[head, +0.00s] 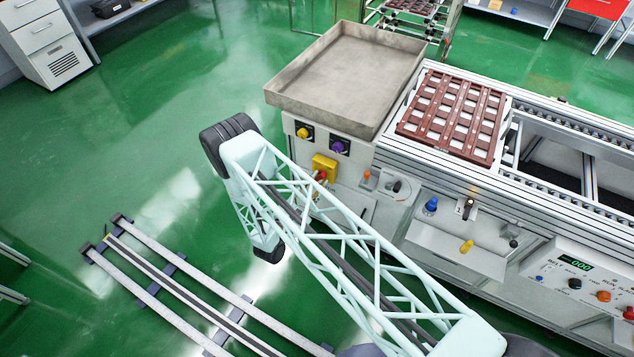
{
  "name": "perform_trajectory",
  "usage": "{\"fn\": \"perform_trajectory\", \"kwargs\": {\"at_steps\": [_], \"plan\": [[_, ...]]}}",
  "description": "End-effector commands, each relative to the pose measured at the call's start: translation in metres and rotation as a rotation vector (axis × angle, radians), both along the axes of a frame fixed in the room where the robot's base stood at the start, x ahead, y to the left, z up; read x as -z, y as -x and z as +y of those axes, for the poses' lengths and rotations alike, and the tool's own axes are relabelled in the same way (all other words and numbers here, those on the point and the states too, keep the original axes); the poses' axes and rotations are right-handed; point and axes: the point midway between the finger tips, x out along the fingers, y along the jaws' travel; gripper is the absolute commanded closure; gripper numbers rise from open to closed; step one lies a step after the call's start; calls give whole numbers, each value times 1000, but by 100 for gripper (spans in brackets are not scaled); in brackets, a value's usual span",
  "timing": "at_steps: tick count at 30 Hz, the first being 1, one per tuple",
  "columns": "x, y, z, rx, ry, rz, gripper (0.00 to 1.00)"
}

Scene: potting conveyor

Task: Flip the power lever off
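My arm crosses in front of the machine, and its gripper does not show. Several controls are on the front of the machine, and no readable label marks one as the power lever. A dark upright lever (468,207) stands on a small white plate below the conveyor's edge. My arm touches neither lever in this view.
A yellow box with a red button (322,168) is close behind my arm. Yellow (304,133) and purple (338,147) knobs sit under a metal tray (290,98). A panel with a display (575,262) is at right.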

Motion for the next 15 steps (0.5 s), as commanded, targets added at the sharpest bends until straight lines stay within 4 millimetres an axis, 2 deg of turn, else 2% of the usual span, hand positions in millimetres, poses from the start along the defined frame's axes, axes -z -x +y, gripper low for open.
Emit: {"fn": "perform_trajectory", "kwargs": {"at_steps": [3,11,15], "plan": [[0,0,0,0,0,0,76],[0,0,0,0,0,0,100],[0,0,0,0,1,0,100]]}}
